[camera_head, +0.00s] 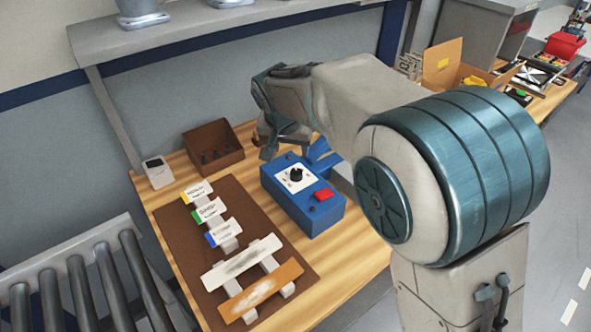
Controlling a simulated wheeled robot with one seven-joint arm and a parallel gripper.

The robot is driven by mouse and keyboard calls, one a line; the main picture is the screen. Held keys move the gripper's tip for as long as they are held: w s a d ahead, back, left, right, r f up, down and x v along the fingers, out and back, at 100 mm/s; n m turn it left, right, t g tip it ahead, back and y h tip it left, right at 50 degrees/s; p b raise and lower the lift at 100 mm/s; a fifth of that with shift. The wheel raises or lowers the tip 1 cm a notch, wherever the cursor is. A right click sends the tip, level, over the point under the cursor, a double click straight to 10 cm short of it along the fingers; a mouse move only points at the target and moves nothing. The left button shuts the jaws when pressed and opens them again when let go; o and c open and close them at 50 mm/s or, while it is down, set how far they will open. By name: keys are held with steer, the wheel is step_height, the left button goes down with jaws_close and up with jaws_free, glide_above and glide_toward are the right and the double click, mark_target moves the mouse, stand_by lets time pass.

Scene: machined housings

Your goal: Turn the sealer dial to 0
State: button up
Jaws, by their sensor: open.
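The sealer is a blue box (310,213) on the wooden bench. Its top has a white plate (285,184) with a black dial (296,175) and a red button (322,195) to the right of it. The scale marks are too small to read, so the dial's setting cannot be told. My gripper (268,147) is open and empty, behind and a little left of the dial. It appears apart from the dial. My arm covers the area at the right and part of the sealer's back side.
A brown mat (195,263) with labelled blocks and bars lies left of the sealer. A brown bin (213,148) and a small white device (157,172) stand at the back. A roller conveyor (95,285) is at lower left. A shelf (215,27) hangs above.

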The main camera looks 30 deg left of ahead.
mark_target(296, 172)
steer(key=p+x, duration=0.2)
steer(key=x, duration=1.1)
steer(key=shift+w+d+f+p, duration=0.1)
steer(key=shift+w+f+p, duration=0.1)
steer(key=shift+p, duration=0.15)
steer(key=shift+s, duration=0.1)
steer(key=c, duration=1)
